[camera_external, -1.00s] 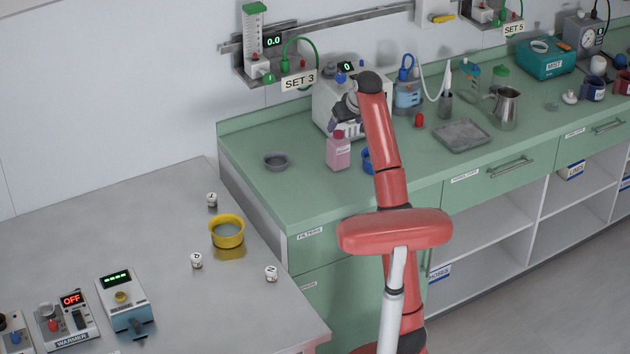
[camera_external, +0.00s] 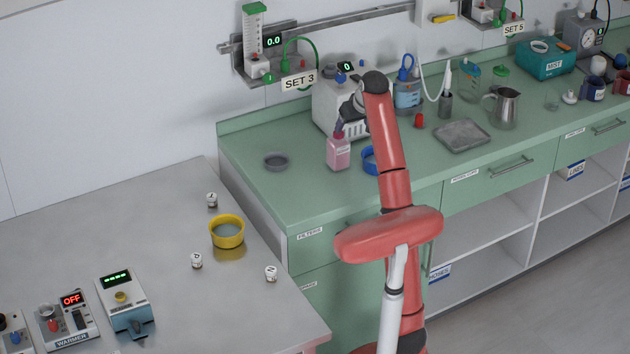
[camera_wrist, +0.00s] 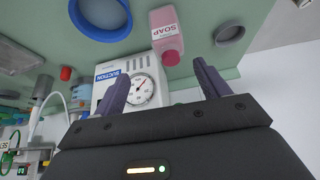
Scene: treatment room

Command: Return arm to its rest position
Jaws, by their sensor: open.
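My red arm rises from the lower middle of the external view and bends over the green counter (camera_external: 265,190). My gripper (camera_external: 343,122) points down near the pink soap bottle (camera_external: 338,155), in front of the white suction unit (camera_external: 322,100). In the wrist view my gripper (camera_wrist: 160,82) has its two dark fingers wide apart with nothing held between them. The soap bottle (camera_wrist: 166,32) shows beyond the fingers, with its red cap toward me. The suction unit (camera_wrist: 98,93) with its dial is partly hidden by the left finger.
A grey bowl (camera_external: 276,161) stands left of the soap. A grey tray (camera_external: 462,136) and a metal jug (camera_external: 505,107) stand to the right. A yellow bowl (camera_external: 227,232) is on the near-left table.

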